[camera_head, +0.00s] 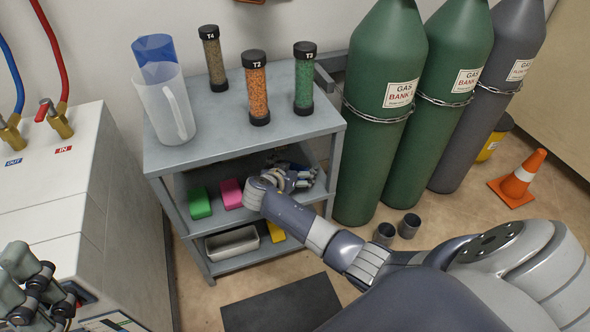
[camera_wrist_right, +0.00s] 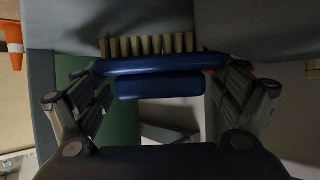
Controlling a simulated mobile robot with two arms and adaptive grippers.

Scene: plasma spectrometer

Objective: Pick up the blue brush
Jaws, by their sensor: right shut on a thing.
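The blue brush (camera_wrist_right: 160,66) has a blue body and a row of tan bristles along its top edge in the right wrist view. It lies crosswise between the two fingers of my right gripper (camera_wrist_right: 160,88), which is shut on it. In the head view my right gripper (camera_head: 292,180) reaches into the middle shelf of the cart; the brush is mostly hidden by the gripper there. My left gripper (camera_head: 38,288) is at the lower left edge, in front of the white machine, away from the cart; its jaw opening is unclear.
A green block (camera_head: 200,202) and a pink block (camera_head: 231,194) sit left of my right gripper on the grey cart's (camera_head: 225,138) middle shelf. A metal tray (camera_head: 232,243) and yellow item (camera_head: 275,232) are below. A pitcher (camera_head: 165,105) and tubes stand on top; gas cylinders (camera_head: 385,120) stand right.

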